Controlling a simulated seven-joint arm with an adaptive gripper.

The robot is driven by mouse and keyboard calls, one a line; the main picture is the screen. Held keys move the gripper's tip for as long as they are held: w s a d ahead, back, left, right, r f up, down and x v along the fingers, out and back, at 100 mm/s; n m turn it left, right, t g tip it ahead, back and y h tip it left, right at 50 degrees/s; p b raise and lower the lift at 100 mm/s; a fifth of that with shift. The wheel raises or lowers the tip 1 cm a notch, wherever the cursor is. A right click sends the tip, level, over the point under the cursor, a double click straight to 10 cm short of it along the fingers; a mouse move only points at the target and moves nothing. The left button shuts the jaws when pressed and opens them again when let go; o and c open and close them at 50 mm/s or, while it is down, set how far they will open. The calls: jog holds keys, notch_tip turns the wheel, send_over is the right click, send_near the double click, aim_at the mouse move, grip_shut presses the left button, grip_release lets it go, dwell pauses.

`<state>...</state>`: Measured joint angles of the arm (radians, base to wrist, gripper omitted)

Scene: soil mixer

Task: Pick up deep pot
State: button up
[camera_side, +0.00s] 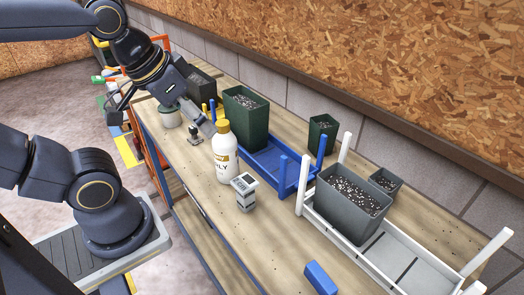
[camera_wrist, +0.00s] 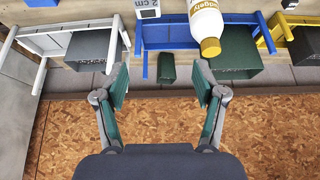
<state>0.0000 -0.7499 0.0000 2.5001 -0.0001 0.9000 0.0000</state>
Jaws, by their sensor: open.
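Several pots are in view, and I cannot tell for certain which one is the deep pot. A large dark green pot (camera_side: 245,118) filled with speckled soil stands in the blue tray; it also shows in the wrist view (camera_wrist: 238,52). A small, tall green pot (camera_side: 322,137) stands on the bench near the wall. In the wrist view, this small pot (camera_wrist: 167,68) appears between my open fingers, farther off. My gripper (camera_wrist: 162,84) is open and empty. In the side view it is above the bench's far left end, with its fingertips partly hidden.
A white bottle (camera_side: 225,157) with a gold cap and a small meter (camera_side: 245,190) stand in front of the blue tray (camera_side: 268,158). A grey pot (camera_side: 347,205) stands in the white rack (camera_side: 415,262). A shallow pot (camera_side: 384,180) sits behind. Upright posts flank the trays.

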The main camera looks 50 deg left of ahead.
jog(key=o, duration=0.5)
jog(key=w+r+m+t, duration=0.2)
jog(key=w+r+m, duration=0.1)
jog(key=w+r, duration=0.65)
jog(key=g+h, duration=0.1)
jog(key=g, duration=0.2)
send_over(321, 117)
jog(key=s+d, duration=0.1)
jog(key=s, duration=0.6)
notch_tip(321, 117, down, 15)
jog(key=x, duration=1.1)
jog(key=shift+d, duration=0.1)
jog(key=shift+d+x, duration=0.15)
jog(key=shift+x, duration=1.2)
jog(key=shift+d+x, duration=0.15)
jog(key=shift+x, duration=1.25)
